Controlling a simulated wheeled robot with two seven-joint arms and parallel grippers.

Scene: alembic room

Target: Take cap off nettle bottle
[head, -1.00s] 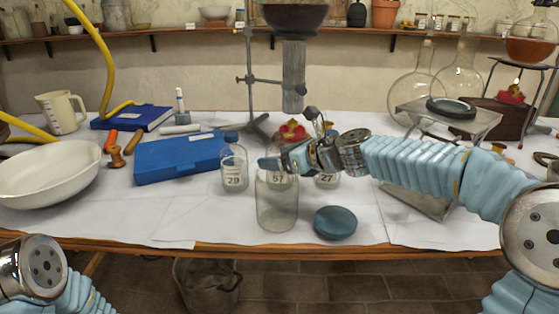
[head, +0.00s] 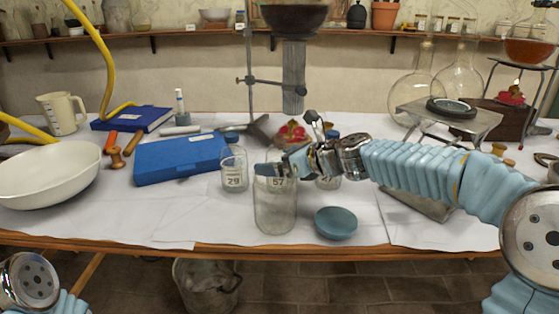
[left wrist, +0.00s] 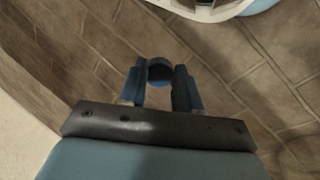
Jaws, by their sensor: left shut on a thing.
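Glass bottles with number labels stand at the table's middle: bottle 29 (head: 234,170), large jar 57 (head: 275,213) and a partly hidden third bottle (head: 328,181). No label that reads nettle is legible. Blue caps show near bottle 29 (head: 231,136) and the third bottle (head: 332,134); I cannot tell how the first one sits. My right gripper (head: 273,168) is at the mouth of jar 57; its fingers' opening is unclear. My left gripper (left wrist: 159,88) is shut on a small round blue thing (left wrist: 160,69), like a cap, above the floor.
A round teal lid or dish (head: 335,223) lies near the table's front edge. A blue case (head: 180,158) and a white basin (head: 48,178) stand to the left. A metal stand (head: 450,118) is at the right. White paper is clear in front of the case.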

